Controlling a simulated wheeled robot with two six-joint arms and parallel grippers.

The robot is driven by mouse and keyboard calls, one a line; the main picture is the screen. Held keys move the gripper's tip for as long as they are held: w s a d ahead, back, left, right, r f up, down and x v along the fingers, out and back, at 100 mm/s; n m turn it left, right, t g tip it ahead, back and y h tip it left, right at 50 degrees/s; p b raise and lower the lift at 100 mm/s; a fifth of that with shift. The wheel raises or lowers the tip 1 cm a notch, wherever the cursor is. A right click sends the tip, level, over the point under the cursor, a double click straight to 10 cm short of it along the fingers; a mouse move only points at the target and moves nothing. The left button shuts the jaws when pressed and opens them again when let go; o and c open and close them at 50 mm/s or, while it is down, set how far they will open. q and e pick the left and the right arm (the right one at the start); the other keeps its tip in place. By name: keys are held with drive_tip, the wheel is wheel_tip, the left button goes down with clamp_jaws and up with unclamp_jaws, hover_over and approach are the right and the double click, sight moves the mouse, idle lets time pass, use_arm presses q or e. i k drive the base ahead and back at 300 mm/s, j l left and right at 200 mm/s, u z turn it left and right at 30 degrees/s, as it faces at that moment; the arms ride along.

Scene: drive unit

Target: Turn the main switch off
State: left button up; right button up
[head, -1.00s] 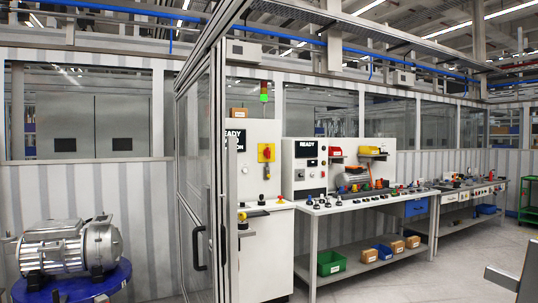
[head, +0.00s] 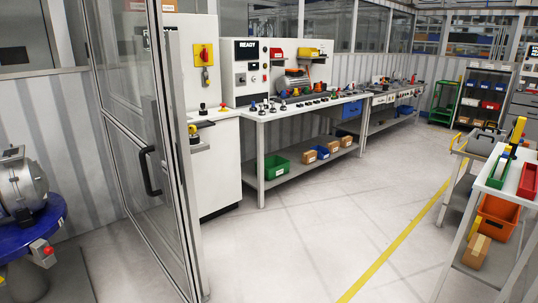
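The main switch looks to be the red rotary handle on a yellow plate (head: 203,55), on the upper front of a white cabinet (head: 213,165) in the head view. A padlock-like item hangs just below the handle. The handle's exact setting is too small to tell. The cabinet stands behind and right of a glass door (head: 140,130) in a metal frame. Neither of my grippers shows in the head view.
A long workbench (head: 262,165) with a READY panel (head: 247,48) runs right of the cabinet. A motor (head: 22,180) sits on a blue round stand (head: 40,222) at left. A table (head: 500,180) stands at right. The middle floor is clear.

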sight(204, 54)
drive_tip(key=i+j+z, duration=0.15)
drive_tip(key=i, duration=0.35)
drive_tip(key=i+j+z, duration=0.2)
drive_tip(key=i+j, duration=0.15)
drive_tip(key=i, duration=0.15)
drive_tip(key=i+j+z, duration=0.15)
drive_tip(key=i+j, duration=0.2)
drive_tip(key=i, duration=0.15)
drive_tip(key=i+u, duration=0.1)
drive_tip(key=i, duration=0.4)
drive_tip(key=i+l+u, duration=0.1)
drive_tip(key=i, duration=0.45)
drive_tip(key=i+l+u, duration=0.1)
drive_tip(key=i, duration=0.4)
drive_tip(key=i+l, duration=0.3)
drive_tip(key=i, duration=0.2)
drive_tip(key=u, duration=0.05)
